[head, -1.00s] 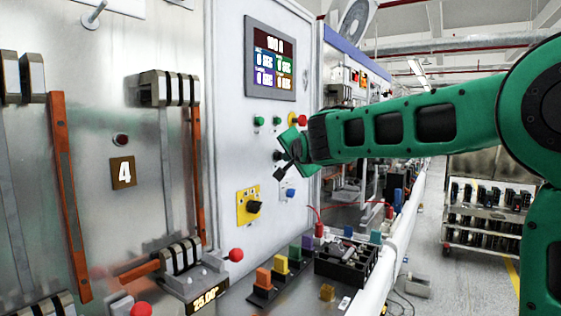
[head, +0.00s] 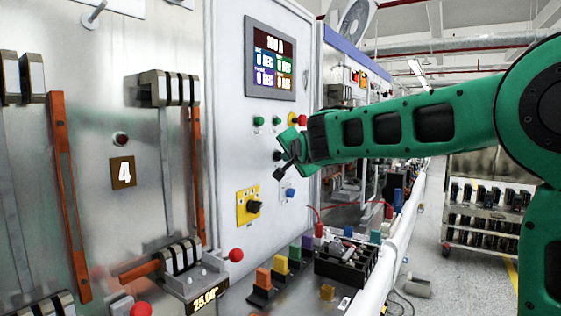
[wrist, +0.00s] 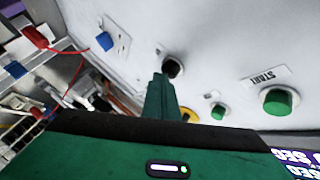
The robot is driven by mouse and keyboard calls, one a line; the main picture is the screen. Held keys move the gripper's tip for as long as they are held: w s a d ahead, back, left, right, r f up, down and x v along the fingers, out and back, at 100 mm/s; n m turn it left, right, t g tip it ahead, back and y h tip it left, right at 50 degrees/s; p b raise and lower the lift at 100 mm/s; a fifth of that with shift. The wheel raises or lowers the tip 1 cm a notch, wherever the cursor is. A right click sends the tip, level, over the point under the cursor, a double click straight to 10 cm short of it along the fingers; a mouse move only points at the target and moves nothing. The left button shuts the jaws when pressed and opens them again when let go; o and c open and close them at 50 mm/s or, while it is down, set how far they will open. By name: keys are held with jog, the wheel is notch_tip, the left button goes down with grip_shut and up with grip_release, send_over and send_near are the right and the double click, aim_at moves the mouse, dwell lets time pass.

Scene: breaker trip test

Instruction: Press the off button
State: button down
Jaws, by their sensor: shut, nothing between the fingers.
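The control panel (head: 228,155) is a white cabinet face with a display and several buttons. A green START button (wrist: 278,100) and a smaller green button (wrist: 218,111) show at the right in the wrist view. A round black button (wrist: 173,67) sits just beyond my fingertips there, and it also shows in the head view (head: 277,156). No label reading off is legible, so I cannot tell which button that is. My gripper (head: 283,172) is shut and empty, in front of the panel by the black button. I cannot tell whether it touches. A finger covers part of a yellow-ringed control (wrist: 190,115).
The display (head: 271,58) is above the buttons. A yellow plate with a black knob (head: 254,206) and a blue socket (head: 290,192) lie below. Coloured levers (head: 280,263) and a black box (head: 345,262) stand on the bench below. Red cables hang at right.

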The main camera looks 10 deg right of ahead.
jog(key=shift+s+d, duration=0.5)
jog(key=shift+s, duration=0.05)
jog(key=s+d, duration=0.3)
jog(key=shift+s+d, duration=0.25)
jog(key=shift+d, duration=0.05)
dwell(0.3)
dwell(0.5)
